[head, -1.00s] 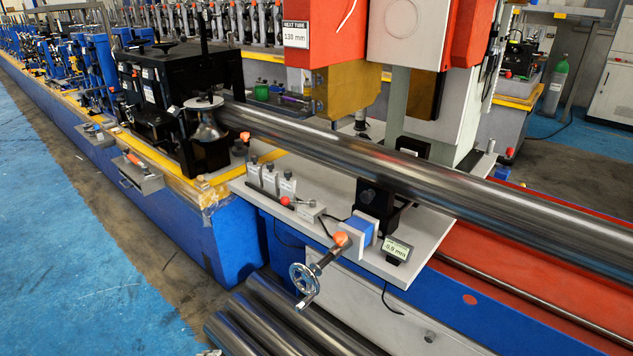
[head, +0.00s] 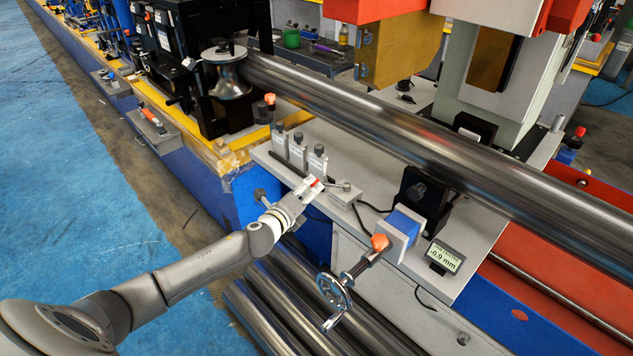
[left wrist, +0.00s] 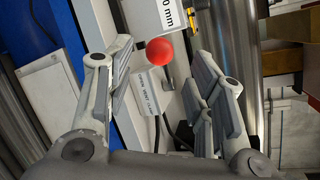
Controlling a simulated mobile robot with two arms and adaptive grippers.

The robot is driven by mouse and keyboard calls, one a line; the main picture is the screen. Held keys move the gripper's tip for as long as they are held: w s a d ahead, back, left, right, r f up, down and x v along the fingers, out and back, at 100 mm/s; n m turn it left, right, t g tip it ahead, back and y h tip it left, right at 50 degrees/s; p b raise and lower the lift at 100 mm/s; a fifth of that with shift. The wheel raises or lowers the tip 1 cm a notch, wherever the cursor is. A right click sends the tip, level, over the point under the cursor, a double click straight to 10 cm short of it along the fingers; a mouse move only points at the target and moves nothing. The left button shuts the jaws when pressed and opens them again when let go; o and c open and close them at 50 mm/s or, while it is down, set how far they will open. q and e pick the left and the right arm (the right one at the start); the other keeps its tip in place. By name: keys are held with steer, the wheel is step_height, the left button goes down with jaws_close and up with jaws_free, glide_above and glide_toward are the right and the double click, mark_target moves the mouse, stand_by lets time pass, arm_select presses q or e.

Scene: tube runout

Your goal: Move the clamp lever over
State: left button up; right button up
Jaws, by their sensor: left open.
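The clamp lever is a short rod with a red ball knob (left wrist: 159,51) on a small grey labelled box (head: 340,198) at the front edge of the machine's table. In the head view my left gripper (head: 314,187) is at the knob and hides most of it, with only a bit of red showing. In the left wrist view the left gripper (left wrist: 163,58) is open. The red knob lies between its two finger pads, with a gap on each side. My right gripper is not in view.
Several grey labelled blocks (head: 298,150) stand just left of the lever. A long steel tube (head: 400,135) runs behind. Loose tubes (head: 265,310) lie below.

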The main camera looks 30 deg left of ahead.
mark_target(312, 185)
arm_select(q)
steer(key=x, duration=0.4)
steer(key=shift+w+f, duration=0.1)
steer(key=shift+w, duration=0.3)
steer(key=shift+w+f, duration=0.1)
steer(key=shift+w, duration=0.35)
steer(key=shift+w+f, duration=0.1)
steer(key=c, duration=0.9)
jaws_close()
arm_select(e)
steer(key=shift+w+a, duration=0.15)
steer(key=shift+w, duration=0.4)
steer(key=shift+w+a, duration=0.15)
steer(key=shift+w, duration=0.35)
